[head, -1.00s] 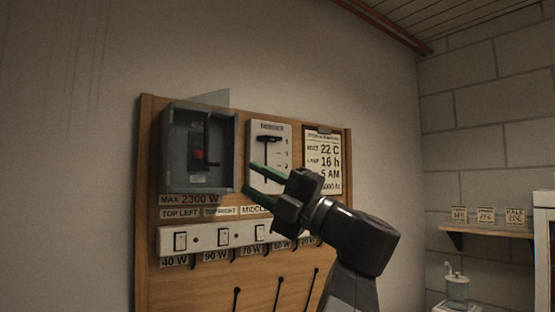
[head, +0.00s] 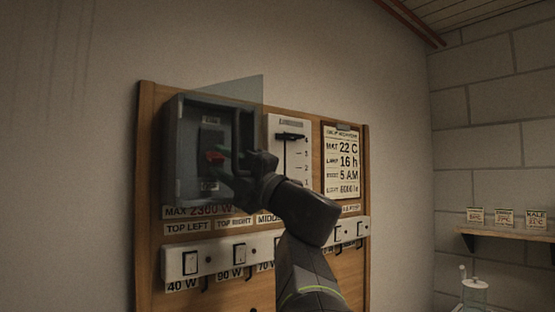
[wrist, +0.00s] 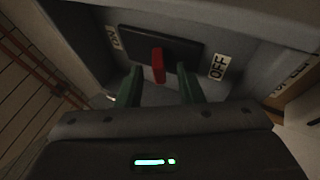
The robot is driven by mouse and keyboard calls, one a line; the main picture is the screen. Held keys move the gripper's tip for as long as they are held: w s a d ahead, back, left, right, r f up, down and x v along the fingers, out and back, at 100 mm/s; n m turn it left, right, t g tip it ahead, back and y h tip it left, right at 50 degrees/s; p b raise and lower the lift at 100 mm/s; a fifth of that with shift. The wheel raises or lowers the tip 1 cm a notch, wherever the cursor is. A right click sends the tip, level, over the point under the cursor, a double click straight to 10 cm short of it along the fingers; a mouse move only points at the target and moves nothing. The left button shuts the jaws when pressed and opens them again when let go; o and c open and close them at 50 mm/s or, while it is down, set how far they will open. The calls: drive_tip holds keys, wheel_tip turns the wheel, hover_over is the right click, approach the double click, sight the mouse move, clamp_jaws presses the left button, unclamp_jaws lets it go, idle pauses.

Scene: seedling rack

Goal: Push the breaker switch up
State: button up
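The breaker box (head: 172,150) is a grey case on the wooden board, with its clear cover swung open. Inside it, the red breaker switch (head: 214,156) sits on a black plate; the red lever also shows in the wrist view (wrist: 158,64). An ON label (wrist: 114,38) is at one end of the plate and an OFF label (wrist: 218,66) at the other. My gripper (wrist: 158,72) is open, its two green fingers reaching into the box, one on each side of the lever with gaps visible. In the head view my gripper (head: 222,168) partly hides the box's lower right.
To the right of the box are a slider panel (head: 290,185) and a clipboard chart (head: 342,165). The clear cover (head: 235,88) stands out from the box. A small shelf (head: 505,236) is at the far right.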

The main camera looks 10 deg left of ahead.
drive_tip(key=shift+a+r, duration=0.1)
drive_tip(key=shift+a, duration=0.1)
clamp_jaws()
